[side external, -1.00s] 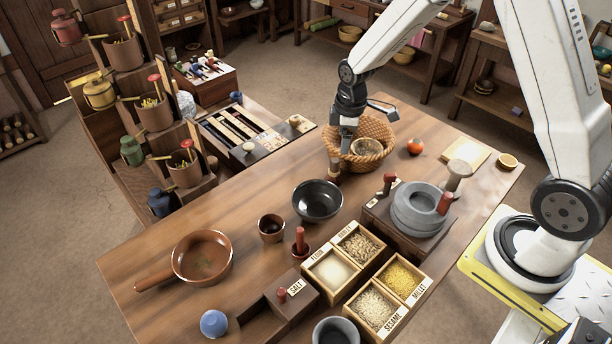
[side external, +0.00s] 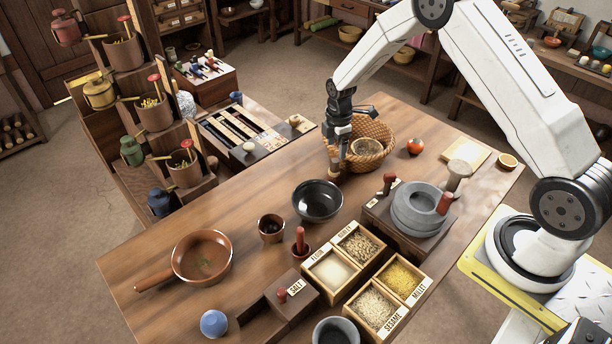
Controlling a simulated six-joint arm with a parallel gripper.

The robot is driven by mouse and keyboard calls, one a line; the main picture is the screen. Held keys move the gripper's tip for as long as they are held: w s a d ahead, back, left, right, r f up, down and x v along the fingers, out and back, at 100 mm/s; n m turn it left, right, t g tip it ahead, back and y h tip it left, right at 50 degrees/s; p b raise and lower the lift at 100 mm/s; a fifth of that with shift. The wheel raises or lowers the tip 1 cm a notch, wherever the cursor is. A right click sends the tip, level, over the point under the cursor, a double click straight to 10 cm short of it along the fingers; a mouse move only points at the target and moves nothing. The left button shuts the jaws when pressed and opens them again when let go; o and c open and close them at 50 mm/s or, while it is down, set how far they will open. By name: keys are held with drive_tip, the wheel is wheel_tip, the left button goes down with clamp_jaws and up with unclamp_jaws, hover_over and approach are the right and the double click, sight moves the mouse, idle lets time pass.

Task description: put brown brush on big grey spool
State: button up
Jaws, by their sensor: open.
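A small brown upright object (side external: 335,175), which looks like the brown brush, stands on the table in front of the wicker basket. My gripper (side external: 337,160) points down right at its top, with open jaws. The fingers partly hide it, and I cannot tell whether they touch it.
The wicker basket (side external: 380,133) is close behind my gripper, and a black bowl (side external: 318,201) is in front. The grey quern (side external: 418,212) with red-brown handles stands between bowl and spool. A tomato (side external: 414,147) and grain boxes (side external: 343,295) are also on the table.

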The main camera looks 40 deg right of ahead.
sight(335, 160)
drive_tip(key=shift+f, duration=3.4)
clamp_jaws()
